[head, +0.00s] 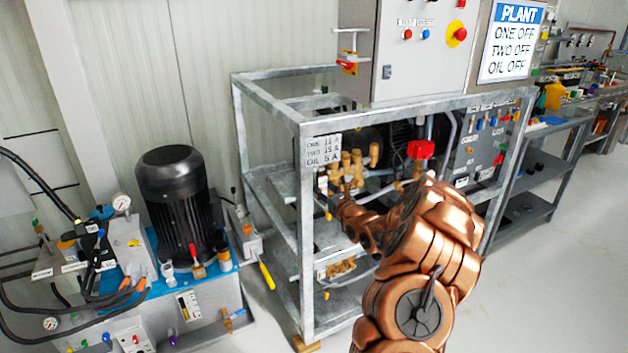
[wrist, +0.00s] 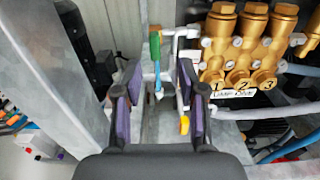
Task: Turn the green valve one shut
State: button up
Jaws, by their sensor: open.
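The green valve handle (wrist: 155,47) stands upright in the wrist view, a little beyond the tips of my gripper (wrist: 157,76). It sits beside a pale pipe fitting, left of the brass pump (wrist: 238,45). My gripper is open, with purple pads on its two fingers. The handle lies roughly in line with the gap between the fingers, and no clear contact shows. In the head view my copper arm reaches into the grey frame near the brass pump (head: 352,165). I cannot make out the green handle there.
A yellow handle (wrist: 184,124) hangs close to my right finger. A grey frame post (wrist: 55,60) stands on the left. Pale hoses (wrist: 275,112) run below the pump. A red-topped part (head: 421,149) and a sign (head: 512,42) show in the head view.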

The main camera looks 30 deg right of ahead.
jog(key=w, duration=0.6)
jog(key=shift+w, duration=0.2)
grip_shut()
